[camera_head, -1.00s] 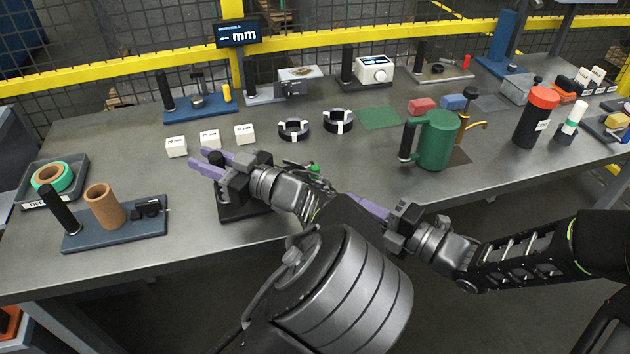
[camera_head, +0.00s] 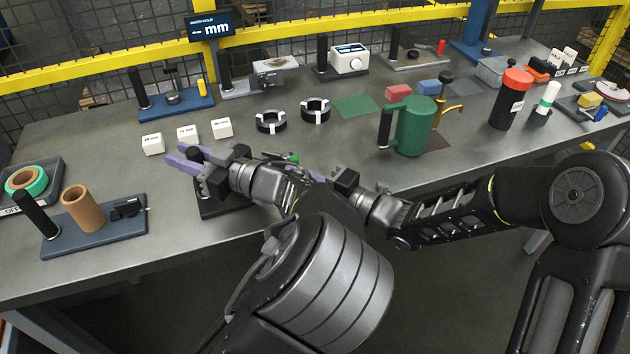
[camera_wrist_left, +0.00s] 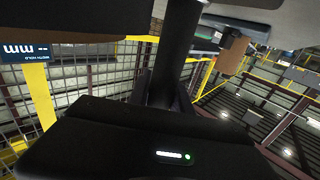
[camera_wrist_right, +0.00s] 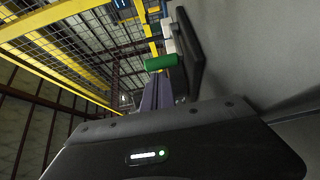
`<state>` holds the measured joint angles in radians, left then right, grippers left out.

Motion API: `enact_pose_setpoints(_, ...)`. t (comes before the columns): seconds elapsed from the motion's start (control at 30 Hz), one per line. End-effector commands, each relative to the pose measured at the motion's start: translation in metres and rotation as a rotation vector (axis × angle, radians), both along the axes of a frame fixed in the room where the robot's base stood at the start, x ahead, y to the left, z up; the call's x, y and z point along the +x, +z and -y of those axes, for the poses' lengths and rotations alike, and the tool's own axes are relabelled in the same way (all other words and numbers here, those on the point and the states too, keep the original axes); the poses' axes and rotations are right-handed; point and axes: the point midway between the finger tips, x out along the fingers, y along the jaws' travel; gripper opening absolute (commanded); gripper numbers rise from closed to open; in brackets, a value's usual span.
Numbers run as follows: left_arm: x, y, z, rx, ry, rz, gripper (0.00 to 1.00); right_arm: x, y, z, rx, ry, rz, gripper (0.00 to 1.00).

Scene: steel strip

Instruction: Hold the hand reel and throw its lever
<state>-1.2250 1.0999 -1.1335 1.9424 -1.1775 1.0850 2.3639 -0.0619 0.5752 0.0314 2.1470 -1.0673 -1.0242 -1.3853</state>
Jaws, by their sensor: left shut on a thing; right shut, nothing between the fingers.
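The hand reel appears to be the dark fixture under my left gripper. Its black base (camera_head: 212,208) shows below the fingers, and most of it is hidden by my left arm. My left gripper (camera_head: 184,160) is shut on its upright black post, whose top (camera_head: 193,153) shows between the purple fingers. The post also fills the middle of the left wrist view (camera_wrist_left: 178,50). A green grip (camera_head: 293,158), probably the lever's, shows just past my left wrist and in the right wrist view (camera_wrist_right: 161,62). My right gripper (camera_head: 317,174) is shut and empty, close to this grip.
White blocks (camera_head: 187,134) and black rings (camera_head: 271,121) lie behind my left gripper. A blue fixture with a brown cylinder (camera_head: 82,208) stands left. A green can (camera_head: 415,128) stands to the right. My arms are close together at the table's front edge.

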Motion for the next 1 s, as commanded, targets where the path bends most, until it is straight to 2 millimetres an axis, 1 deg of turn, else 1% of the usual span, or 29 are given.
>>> enact_pose_setpoints(0.1,-0.0003,-0.0024,0.0003,-0.003,-0.001,-0.003,0.0,0.0039,0.0,-0.0069,0.001,0.0,0.001,0.0)
enact_pose_setpoints(0.2,-0.0003,-0.0025,0.0003,-0.003,-0.001,-0.003,0.0,0.0048,-0.0001,-0.0082,0.001,0.0,0.001,0.0)
enact_pose_setpoints(0.57,-0.0003,-0.0025,0.0003,-0.004,-0.001,-0.004,0.0,0.005,0.0001,-0.0073,0.001,-0.001,0.001,0.0)
enact_pose_setpoints(1.0,-0.0004,-0.0025,0.0002,-0.004,0.0,-0.004,0.0,0.0076,0.0001,-0.0013,0.001,-0.002,0.001,0.0)
